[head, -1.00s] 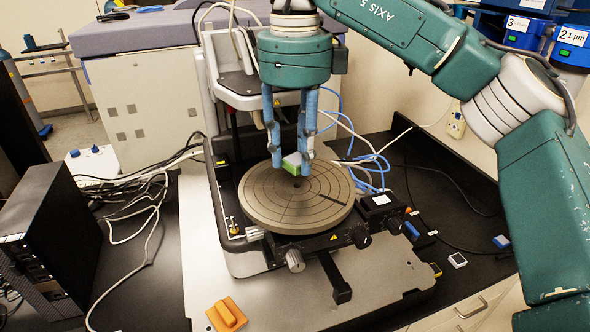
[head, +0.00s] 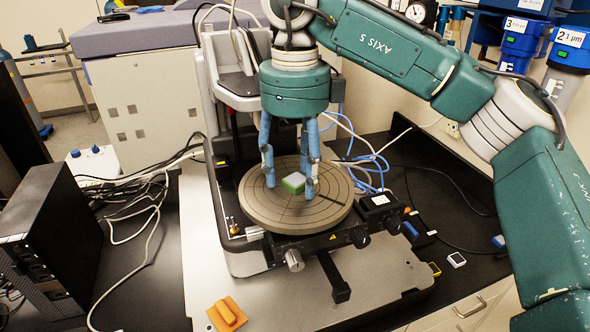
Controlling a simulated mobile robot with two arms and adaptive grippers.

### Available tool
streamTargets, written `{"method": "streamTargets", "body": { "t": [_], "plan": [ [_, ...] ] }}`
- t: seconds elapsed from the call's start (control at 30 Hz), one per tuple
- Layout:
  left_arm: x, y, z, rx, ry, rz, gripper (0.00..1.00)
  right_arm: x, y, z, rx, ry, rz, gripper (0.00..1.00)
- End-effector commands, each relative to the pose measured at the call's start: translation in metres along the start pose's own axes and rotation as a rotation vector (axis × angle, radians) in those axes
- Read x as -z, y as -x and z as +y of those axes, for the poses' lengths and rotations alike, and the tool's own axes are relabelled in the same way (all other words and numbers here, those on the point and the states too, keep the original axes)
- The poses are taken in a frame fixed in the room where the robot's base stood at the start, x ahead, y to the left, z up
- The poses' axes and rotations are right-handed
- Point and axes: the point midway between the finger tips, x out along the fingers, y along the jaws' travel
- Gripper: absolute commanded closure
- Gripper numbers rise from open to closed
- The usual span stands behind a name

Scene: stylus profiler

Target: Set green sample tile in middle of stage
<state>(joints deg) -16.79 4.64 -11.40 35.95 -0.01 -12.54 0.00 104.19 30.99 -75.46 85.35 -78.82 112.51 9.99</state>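The green sample tile (head: 293,183), with a pale grey top and green sides, lies on the round grey stage (head: 262,207) close to its middle. My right gripper (head: 291,188) points down over the stage with its two blue fingers spread, one on either side of the tile. A gap shows between the tile and the left-hand finger. The right-hand finger overlaps the tile's edge in the picture, so I cannot tell whether it touches. My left gripper is out of view.
The profiler's column (head: 227,75) rises behind the stage, and blue tubes (head: 375,165) lie at its right. Knobs (head: 295,260) line the stage's front. An orange block (head: 226,313) is at the front. A black computer (head: 45,235) stands at left.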

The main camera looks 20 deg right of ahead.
Motion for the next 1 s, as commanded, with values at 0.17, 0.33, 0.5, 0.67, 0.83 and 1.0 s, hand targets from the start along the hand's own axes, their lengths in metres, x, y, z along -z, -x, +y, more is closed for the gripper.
{"method": "streamTargets", "body": {
  "t": [0.17, 0.33, 0.5, 0.67, 0.83, 1.0],
  "plan": [
    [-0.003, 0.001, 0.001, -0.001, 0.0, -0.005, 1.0, -0.001, 0.007, 0.0, 0.001, -0.001, -0.002, 0.47],
    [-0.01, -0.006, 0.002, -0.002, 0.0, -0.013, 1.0, -0.001, 0.035, 0.0, 0.003, -0.001, -0.005, 0.47],
    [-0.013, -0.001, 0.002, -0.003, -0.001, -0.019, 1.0, -0.001, 0.077, -0.001, 0.006, -0.004, -0.003, 0.47],
    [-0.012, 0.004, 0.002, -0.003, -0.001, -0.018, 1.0, -0.001, 0.106, 0.0, 0.004, -0.002, -0.001, 0.47],
    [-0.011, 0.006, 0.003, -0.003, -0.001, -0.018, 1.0, 0.0, 0.12, 0.0, 0.001, 0.0, 0.0, 0.47],
    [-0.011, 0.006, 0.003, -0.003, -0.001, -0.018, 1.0, 0.0, 0.123, 0.0, 0.001, -0.001, 0.0, 0.47]
  ]
}}
